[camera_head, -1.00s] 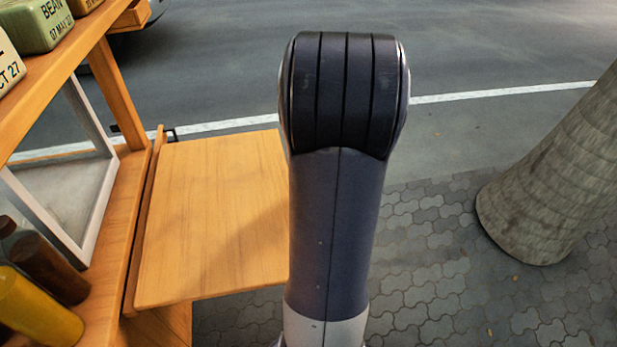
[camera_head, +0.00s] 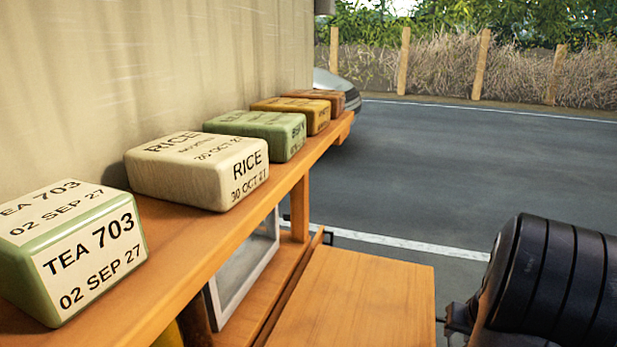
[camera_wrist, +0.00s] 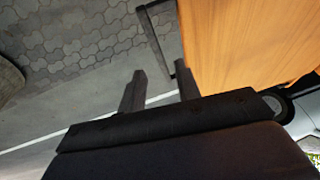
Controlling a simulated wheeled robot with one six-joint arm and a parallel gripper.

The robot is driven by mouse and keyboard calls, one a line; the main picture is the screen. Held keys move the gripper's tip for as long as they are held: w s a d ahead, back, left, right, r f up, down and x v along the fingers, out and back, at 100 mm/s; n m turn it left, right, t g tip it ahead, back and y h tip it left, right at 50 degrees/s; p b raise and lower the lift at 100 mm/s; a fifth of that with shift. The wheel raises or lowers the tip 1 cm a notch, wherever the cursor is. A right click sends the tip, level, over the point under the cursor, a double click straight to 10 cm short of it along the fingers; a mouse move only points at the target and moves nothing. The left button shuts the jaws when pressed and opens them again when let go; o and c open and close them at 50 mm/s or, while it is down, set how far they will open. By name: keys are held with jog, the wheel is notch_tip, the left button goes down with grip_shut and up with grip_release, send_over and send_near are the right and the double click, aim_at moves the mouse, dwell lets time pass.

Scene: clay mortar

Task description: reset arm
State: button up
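My gripper (camera_wrist: 160,84) shows in the wrist view. Its two dark fingers stand apart with nothing between them, over grey ground. The edge of a wooden board (camera_wrist: 245,40) is at the upper right of that view, beyond the right finger. In the head view, a dark ribbed part of my arm fills the lower right corner, to the right of the wooden board (camera_head: 360,305). The gripper's fingers cannot be made out in the head view.
A wooden shelf (camera_head: 205,262) on the left carries the TEA block (camera_head: 75,245), the RICE block (camera_head: 195,170), a green block (camera_head: 262,133) and brown ones behind. A grey-framed panel (camera_head: 245,270) stands below. Open road lies beyond. The wrist view shows a car wheel (camera_wrist: 276,104).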

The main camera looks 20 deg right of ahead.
aim_at(451, 341)
jog(key=x, duration=0.6)
jog(key=shift+f+b, duration=0.3)
jog(key=shift+f, duration=0.1)
